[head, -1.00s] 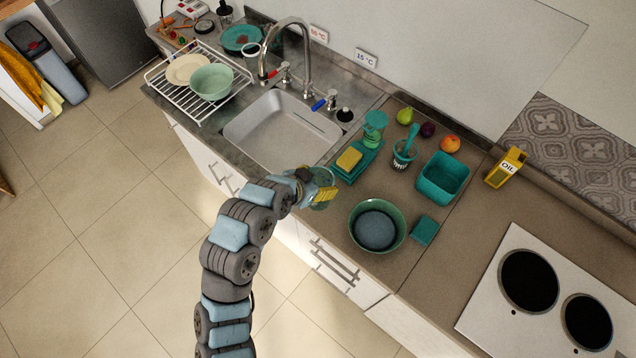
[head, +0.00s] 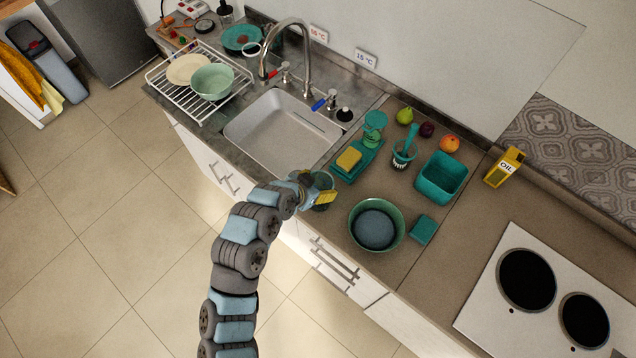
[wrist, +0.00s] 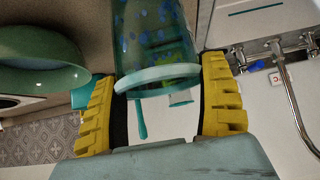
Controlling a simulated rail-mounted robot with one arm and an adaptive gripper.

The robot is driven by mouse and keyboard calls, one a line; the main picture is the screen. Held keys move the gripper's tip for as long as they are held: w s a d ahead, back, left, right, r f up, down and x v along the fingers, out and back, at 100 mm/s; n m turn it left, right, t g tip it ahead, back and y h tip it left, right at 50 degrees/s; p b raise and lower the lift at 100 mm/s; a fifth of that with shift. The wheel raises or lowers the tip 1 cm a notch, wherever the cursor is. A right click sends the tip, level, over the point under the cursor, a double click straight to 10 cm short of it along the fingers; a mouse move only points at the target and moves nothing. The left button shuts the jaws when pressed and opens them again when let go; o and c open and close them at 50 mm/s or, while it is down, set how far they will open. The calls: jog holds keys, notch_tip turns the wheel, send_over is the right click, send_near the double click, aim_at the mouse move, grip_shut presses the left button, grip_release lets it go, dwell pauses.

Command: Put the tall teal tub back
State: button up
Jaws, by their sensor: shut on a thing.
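My gripper (head: 326,194) is at the counter's front edge, right of the sink and left of the round green bowl. In the wrist view its yellow fingers (wrist: 160,112) are shut on a tall, see-through teal tub (wrist: 152,40) with blue spots and a pale rim. The tub's rim faces the wrist camera; its far end is cut off by the frame. In the head view the wrist and fingers partly hide the tub, and I cannot tell whether it touches the counter.
Around it stand the round bowl (head: 398,214), a square teal tub (head: 443,178), a teal block (head: 423,230), a yellow sponge (head: 348,158) on a tray, a soap dispenser (head: 374,130) and a brush in a pot (head: 404,158). The sink (head: 270,135) is empty.

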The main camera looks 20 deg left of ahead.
jog(key=o, duration=1.2)
jog(key=shift+f, duration=0.1)
jog(key=shift+c, duration=0.2)
jog(key=shift+r, duration=0.25)
jog(key=v, duration=1.2)
jog(key=shift+b, duration=0.3)
jog(key=shift+f, duration=0.1)
